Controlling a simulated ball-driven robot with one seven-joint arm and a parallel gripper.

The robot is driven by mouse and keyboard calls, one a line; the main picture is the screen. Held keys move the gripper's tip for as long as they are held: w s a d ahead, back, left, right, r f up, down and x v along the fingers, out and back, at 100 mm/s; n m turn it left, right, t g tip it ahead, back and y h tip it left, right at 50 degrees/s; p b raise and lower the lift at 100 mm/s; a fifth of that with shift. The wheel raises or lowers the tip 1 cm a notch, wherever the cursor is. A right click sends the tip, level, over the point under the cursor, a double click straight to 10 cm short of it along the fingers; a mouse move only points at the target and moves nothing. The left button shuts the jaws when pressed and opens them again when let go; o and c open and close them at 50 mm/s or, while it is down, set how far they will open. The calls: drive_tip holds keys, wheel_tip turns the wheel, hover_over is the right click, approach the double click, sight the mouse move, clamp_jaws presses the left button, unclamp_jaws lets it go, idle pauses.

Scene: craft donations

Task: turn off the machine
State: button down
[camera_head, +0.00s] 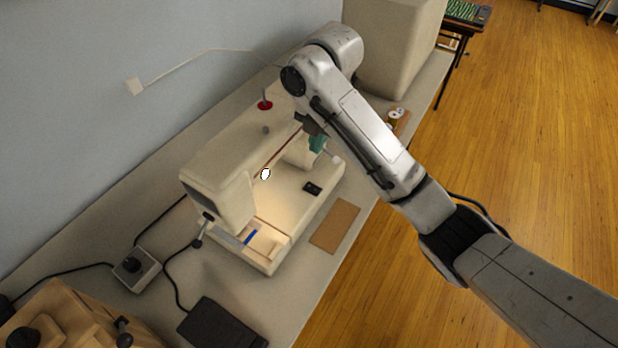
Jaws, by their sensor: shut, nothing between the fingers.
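The machine is a cream sewing machine (215,178) on a long table against the wall. A warm light shines on its bed under the arm, near the needle end. A small black switch panel (313,188) sits on the front right of its base; its setting is too small to read. My gripper (311,127) is shut and empty, mostly hidden by my arm. It is near the machine's right end, above and behind the switch panel. I cannot tell whether it touches the machine.
A small control box (137,269) with a dark knob stands left of the machine. A black pedal (222,327) and a brown pad (335,226) lie in front. A wooden box (67,318) is at lower left. A large beige case (394,45) stands behind my arm.

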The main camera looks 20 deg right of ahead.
sight(309, 185)
drive_tip(key=shift+f, duration=0.1)
drive_tip(key=f, duration=0.4)
drive_tip(key=w+f, duration=0.1)
drive_tip(key=f, duration=0.4)
drive_tip(key=a+f+b, duration=0.1)
drive_tip(key=f, duration=0.3)
drive_tip(key=shift+w+f, duration=0.2)
drive_tip(key=shift+f, duration=0.2)
drive_tip(key=shift+a+f, duration=0.1)
drive_tip(key=shift+f, duration=0.1)
drive_tip(key=shift+s, duration=0.1)
drive_tip(key=shift+s+d+r+p, duration=0.15)
drive_tip(key=shift+s+d+p, duration=0.4)
drive_tip(key=shift+p, duration=0.25)
